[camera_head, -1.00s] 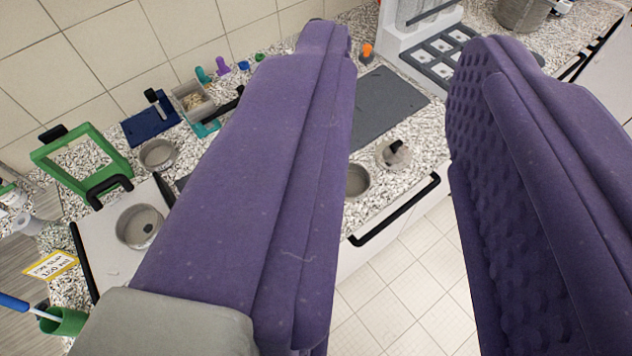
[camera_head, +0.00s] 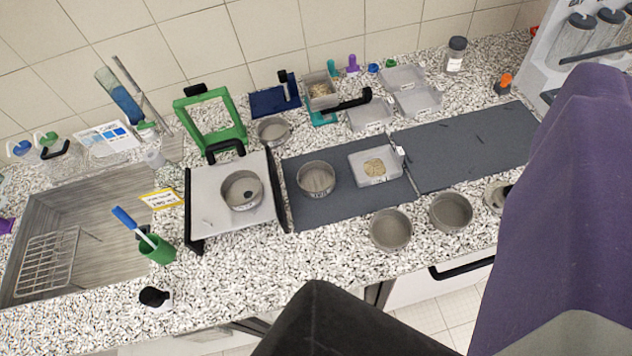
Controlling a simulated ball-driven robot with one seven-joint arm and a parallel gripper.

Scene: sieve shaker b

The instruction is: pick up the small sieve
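Several round grey metal sieves or pans stand on the counter, and I cannot tell for sure which is the small sieve. One (camera_head: 273,131) stands at the back and looks smallest, but is farther away. One (camera_head: 316,179) is on the dark mat. One (camera_head: 242,190) sits on the white shaker plate (camera_head: 207,215). Two more, a left one (camera_head: 390,230) and a right one (camera_head: 450,212), stand near the front edge. My gripper (camera_head: 575,200) shows as one purple finger at the right, apart from these sieves. The other finger cannot be made out.
A green frame (camera_head: 213,118) stands behind the shaker. A square tray (camera_head: 375,166) of tan grains lies on the dark mat (camera_head: 470,150). A green cup (camera_head: 158,248) with a blue-handled brush and a sink (camera_head: 95,215) are at left. A dark shape covers the bottom centre.

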